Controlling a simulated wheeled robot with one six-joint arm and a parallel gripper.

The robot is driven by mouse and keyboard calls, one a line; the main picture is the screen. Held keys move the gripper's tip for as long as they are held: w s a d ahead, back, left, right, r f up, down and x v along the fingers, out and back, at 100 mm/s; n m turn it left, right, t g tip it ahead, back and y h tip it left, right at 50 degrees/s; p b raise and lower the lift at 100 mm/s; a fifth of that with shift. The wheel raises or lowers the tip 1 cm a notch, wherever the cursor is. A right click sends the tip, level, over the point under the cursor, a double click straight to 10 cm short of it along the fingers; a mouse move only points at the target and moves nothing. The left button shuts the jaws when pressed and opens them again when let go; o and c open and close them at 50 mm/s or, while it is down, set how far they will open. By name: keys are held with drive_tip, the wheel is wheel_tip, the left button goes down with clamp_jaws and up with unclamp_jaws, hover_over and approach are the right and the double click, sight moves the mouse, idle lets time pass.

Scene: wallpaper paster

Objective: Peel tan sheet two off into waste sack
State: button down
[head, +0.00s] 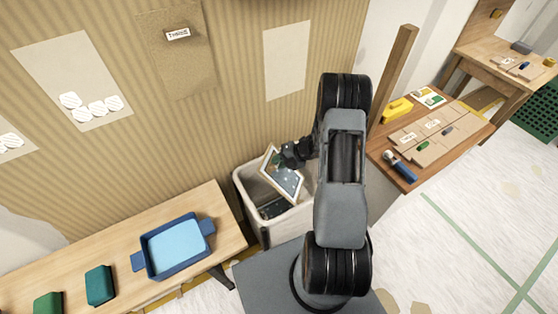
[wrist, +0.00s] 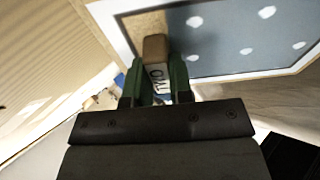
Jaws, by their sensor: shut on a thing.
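My gripper (head: 284,160) is shut on a tab of a sheet (head: 283,181) with a cream edge and a dark blue-grey, pale-spotted face. In the wrist view, my gripper (wrist: 158,82) pinches a brown tab with a white label that seems to read TWO upside down. The spotted face of the sheet (wrist: 233,38) fills the upper right there. The sheet hangs tilted over the mouth of the open, pale waste sack (head: 246,190). A dark spotted piece shows inside the sack; whether it is separate cannot be told.
A tan sheet labelled THREE (head: 176,70) is on the striped wall, between pale patches. A bench (head: 222,219) with a blue tray (head: 148,267) stands left of the sack. A wooden table (head: 470,143) with tools and labelled tan pieces is right, beside an upright post (head: 391,77).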

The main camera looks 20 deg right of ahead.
drive_tip(key=c, duration=0.9)
unclamp_jaws()
drive_tip(key=shift+c, duration=0.2)
drive_tip(key=v, duration=1.3)
drive_tip(key=shift+s+d+r+p, duration=0.15)
drive_tip(key=shift+d+r+p, duration=0.1)
drive_tip(key=shift+p, duration=0.2)
